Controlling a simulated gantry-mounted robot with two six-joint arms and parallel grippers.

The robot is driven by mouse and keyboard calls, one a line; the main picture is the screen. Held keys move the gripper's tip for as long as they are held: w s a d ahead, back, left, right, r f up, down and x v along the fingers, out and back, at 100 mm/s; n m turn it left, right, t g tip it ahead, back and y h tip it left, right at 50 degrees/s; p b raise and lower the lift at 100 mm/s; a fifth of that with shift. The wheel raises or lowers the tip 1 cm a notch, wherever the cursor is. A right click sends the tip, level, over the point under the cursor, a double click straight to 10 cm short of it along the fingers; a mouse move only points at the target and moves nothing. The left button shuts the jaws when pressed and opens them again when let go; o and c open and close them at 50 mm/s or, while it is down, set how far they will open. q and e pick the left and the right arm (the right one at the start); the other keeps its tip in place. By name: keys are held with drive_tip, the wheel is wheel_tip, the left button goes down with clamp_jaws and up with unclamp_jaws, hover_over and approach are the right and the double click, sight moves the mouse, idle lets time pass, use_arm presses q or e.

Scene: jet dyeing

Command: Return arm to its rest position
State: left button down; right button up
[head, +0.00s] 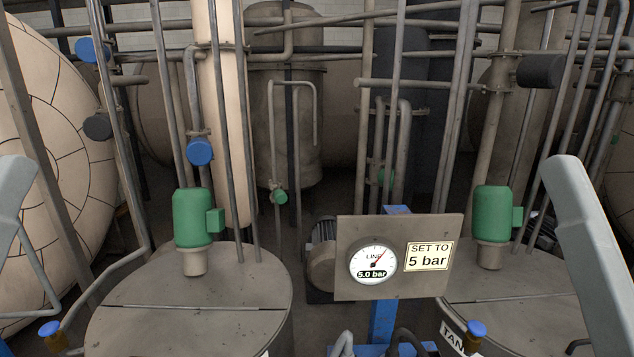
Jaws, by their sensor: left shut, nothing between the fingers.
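My left arm (14,195) shows as a grey link at the left edge, and my right arm (588,240) as a longer grey link at the right edge. Very little of my left gripper can be made out. It holds nothing that I can see. My right gripper is not in view. A gauge panel (345,228) stands at the middle right. Its round dial (373,263) reads 5.0 bar, and the yellow sign (429,257) beside it says "SET TO 5 bar".
Two round tanks (135,325) (515,312) flank the panel's blue post (383,322), with green motors (191,218) (492,213) above. Blue-capped valves (49,328) (477,327) sit near the bottom. Light and dark curved parts cross the bottom edge. Many pipes fill the back.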

use_arm(q)
wheel_tip(320, 180, up, 19)
drive_tip(key=p, duration=1.5)
drive_tip(key=shift+f, duration=0.15)
use_arm(e)
wheel_tip(320, 180, up, 19)
drive_tip(key=shift+f, duration=0.1)
idle(0.4)
